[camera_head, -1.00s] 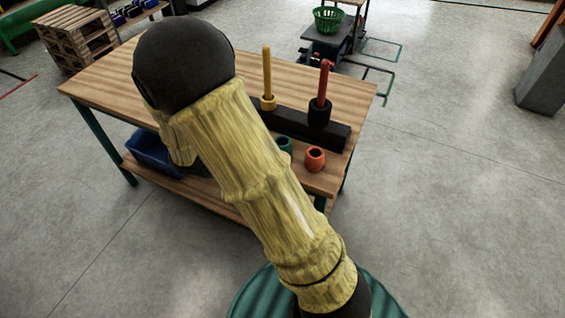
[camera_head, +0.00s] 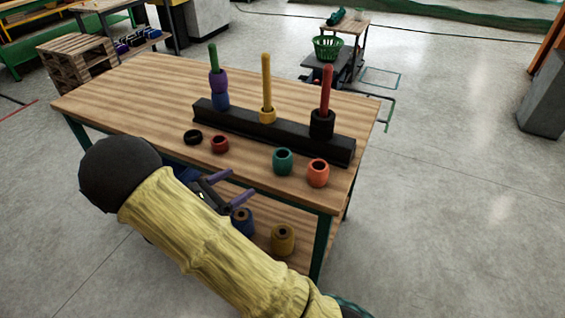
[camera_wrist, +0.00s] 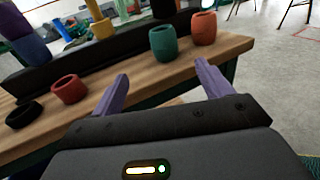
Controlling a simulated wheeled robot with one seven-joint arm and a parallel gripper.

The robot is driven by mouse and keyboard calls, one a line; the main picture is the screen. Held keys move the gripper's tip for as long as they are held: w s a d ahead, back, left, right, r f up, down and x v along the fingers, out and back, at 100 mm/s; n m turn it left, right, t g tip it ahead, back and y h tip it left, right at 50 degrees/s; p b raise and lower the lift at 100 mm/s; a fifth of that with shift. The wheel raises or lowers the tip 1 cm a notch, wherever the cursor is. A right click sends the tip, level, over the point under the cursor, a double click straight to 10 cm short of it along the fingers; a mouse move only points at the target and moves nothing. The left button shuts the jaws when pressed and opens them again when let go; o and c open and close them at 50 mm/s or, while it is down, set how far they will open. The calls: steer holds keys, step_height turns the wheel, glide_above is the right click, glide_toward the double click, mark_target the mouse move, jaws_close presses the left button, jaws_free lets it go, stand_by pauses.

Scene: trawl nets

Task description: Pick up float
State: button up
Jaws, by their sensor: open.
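Loose floats lie along the near side of the table top: a black ring-like float (camera_head: 193,137), a dark red one (camera_head: 220,144), a teal one (camera_head: 283,161) and an orange one (camera_head: 318,173). A black rack carries a green peg with purple (camera_head: 217,84) and blue floats, a yellow peg with a yellow float (camera_head: 267,115), and a red peg with a black float (camera_head: 321,123). My gripper (camera_head: 240,184) is open and empty at the table's front edge. In the wrist view its purple fingers (camera_wrist: 160,75) point toward the table, with the teal float (camera_wrist: 163,43) beyond and between them, apart from both.
The wooden table (camera_head: 130,92) has a lower shelf with a blue spool (camera_head: 242,222) and a yellow spool (camera_head: 283,240). The black rack (camera_head: 290,133) stands behind the loose floats. A cart with a green basket (camera_head: 327,48) stands beyond.

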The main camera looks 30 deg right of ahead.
mark_target(275, 162)
steer(key=b+x, duration=0.1)
steer(key=x, duration=1)
steer(key=shift+d, duration=0.1)
steer(key=x, duration=0.5)
steer(key=shift+s+d+r+b, duration=0.2)
steer(key=shift+s+r+b, duration=0.1)
steer(key=shift+s+b, duration=0.05)
steer(key=c, duration=1.1)
steer(key=shift+o, duration=0.2)
step_height(275, 162, up, 10)
steer(key=p, duration=0.2)
